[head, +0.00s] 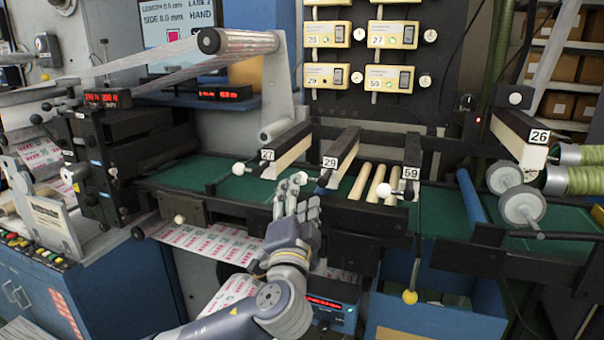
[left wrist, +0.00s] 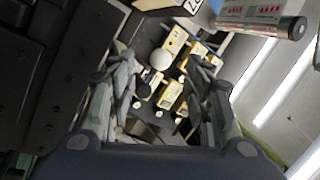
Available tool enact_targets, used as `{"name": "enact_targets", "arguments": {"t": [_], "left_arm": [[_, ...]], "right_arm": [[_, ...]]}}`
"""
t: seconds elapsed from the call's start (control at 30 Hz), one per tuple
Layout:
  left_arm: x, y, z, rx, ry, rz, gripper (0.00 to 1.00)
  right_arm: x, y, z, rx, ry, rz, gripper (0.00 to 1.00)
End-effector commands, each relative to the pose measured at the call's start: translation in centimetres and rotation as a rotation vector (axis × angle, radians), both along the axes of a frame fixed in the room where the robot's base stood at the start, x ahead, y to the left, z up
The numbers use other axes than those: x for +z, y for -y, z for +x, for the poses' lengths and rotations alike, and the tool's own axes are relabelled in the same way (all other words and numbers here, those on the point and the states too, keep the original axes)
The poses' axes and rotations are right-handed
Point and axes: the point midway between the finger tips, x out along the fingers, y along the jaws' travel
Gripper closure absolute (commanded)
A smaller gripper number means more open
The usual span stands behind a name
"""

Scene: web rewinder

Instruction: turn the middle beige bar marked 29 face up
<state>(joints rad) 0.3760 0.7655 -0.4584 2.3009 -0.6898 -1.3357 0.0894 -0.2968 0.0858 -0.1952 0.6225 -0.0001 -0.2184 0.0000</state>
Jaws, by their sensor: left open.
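The middle bar marked 29 (head: 345,147) juts toward me over the green bed, with a dark upper face and beige showing along its lower side. Its number tag is at the near end. A white ball knob (head: 303,178) is just left of that tag. My left gripper (head: 297,189) is open, fingers pointing up, right at this knob and just below the bar's near end. In the left wrist view a white ball (left wrist: 161,59) shows between the spread fingers (left wrist: 160,85); I cannot tell whether they touch it. My right gripper is not in view.
Bars marked 27 (head: 287,150) and 59 (head: 412,155) flank it, with white knobs (head: 239,168) and (head: 384,190). Bar 26 (head: 518,132) is at the right. A lever with a yellow ball (head: 410,297) hangs below 59. Printed web (head: 235,290) lies below.

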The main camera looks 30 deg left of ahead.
Motion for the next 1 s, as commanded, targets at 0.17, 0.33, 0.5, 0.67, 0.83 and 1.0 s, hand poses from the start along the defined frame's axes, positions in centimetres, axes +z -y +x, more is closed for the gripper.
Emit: {"name": "enact_targets", "arguments": {"t": [0.17, 0.33, 0.5, 0.67, 0.83, 1.0], "left_arm": [[1.2, -1.7, 3.0, 0.003, -0.001, 0.001, 0.54], [1.5, -2.7, 4.9, 0.001, -0.002, -0.001, 0.54], [1.5, -3.2, 5.9, 0.0, -0.002, -0.002, 0.54], [1.5, -3.3, 6.0, -0.001, -0.001, -0.003, 0.54], [1.4, -3.3, 6.0, 0.0, -0.002, -0.002, 0.58], [1.4, -3.2, 6.0, -0.001, -0.001, -0.003, 0.97]], "right_arm": [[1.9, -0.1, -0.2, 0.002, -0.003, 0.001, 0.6], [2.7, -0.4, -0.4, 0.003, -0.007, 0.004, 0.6], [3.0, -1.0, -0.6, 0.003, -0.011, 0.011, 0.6], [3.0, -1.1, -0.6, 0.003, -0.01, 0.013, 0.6], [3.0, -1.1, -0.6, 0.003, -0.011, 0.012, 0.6], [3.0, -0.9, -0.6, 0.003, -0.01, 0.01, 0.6]]}}
